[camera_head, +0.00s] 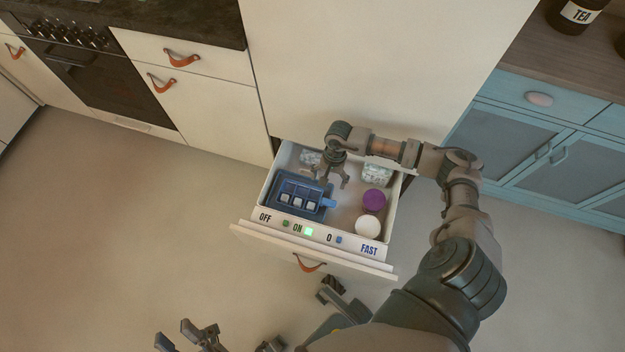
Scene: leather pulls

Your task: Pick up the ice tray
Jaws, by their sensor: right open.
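The ice tray (302,205) is blue with a short handle at its right end and whitish cubes in its cells. It lies in the left part of an open white drawer (397,205). My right gripper (333,179) hangs inside the drawer with its fingers apart, just above and beside the tray's back right side. Nothing shows between its fingers, and whether a finger touches the tray is hard to tell. My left gripper (185,337) is low at the bottom edge of the view, outside the drawer, fingers spread and empty, partly cut off.
A purple-lidded tub (374,201) and a white round tub (367,226) stand in the drawer's right side. Frosty bags (378,173) lie at its back. The drawer front (315,250) has an orange leather pull (309,264). Blue cabinets (550,150) stand right; the floor left is clear.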

